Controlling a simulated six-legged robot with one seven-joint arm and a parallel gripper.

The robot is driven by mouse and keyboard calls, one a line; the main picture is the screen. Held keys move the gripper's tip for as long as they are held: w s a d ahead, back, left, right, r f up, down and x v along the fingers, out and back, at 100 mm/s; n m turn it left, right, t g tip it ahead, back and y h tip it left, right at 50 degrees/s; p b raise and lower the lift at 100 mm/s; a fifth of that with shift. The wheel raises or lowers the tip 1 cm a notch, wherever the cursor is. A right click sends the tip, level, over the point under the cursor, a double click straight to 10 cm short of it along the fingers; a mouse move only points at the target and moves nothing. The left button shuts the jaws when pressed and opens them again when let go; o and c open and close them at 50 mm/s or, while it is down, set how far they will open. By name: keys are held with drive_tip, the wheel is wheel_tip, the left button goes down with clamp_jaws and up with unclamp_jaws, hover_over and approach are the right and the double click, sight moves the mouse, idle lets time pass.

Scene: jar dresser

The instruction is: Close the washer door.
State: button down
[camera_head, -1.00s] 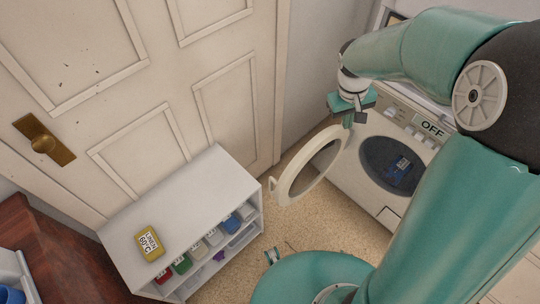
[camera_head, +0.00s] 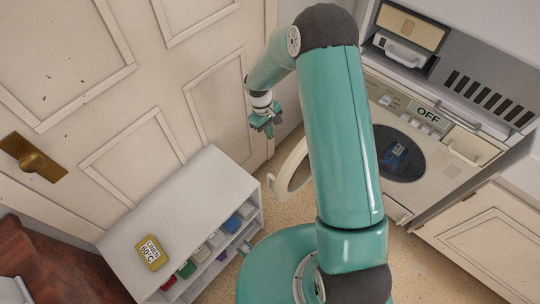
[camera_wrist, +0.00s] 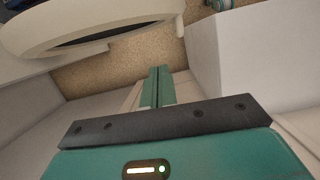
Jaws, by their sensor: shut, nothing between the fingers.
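The washer (camera_head: 395,195) stands at the right with an OFF label on its panel and a dark round opening (camera_head: 412,162) holding something blue. Its round cream door (camera_head: 289,172) stands swung open to the left, partly hidden behind my arm. In the wrist view the door (camera_wrist: 60,22) fills the upper left. My gripper (camera_head: 268,126) is shut and empty, up and to the left of the door, near the panelled room door. In the wrist view its closed fingers (camera_wrist: 158,85) point towards the floor, apart from the washer door.
The panelled room door (camera_head: 130,120) is behind. Speckled floor (camera_head: 287,212) shows between shelf and washer.

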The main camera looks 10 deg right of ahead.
drive_tip(key=s+d+f, duration=0.3)
drive_tip(key=s+f, duration=0.2)
drive_tip(key=f, duration=0.5)
drive_tip(key=shift+f, duration=0.35)
drive_tip(key=shift+d, duration=0.1)
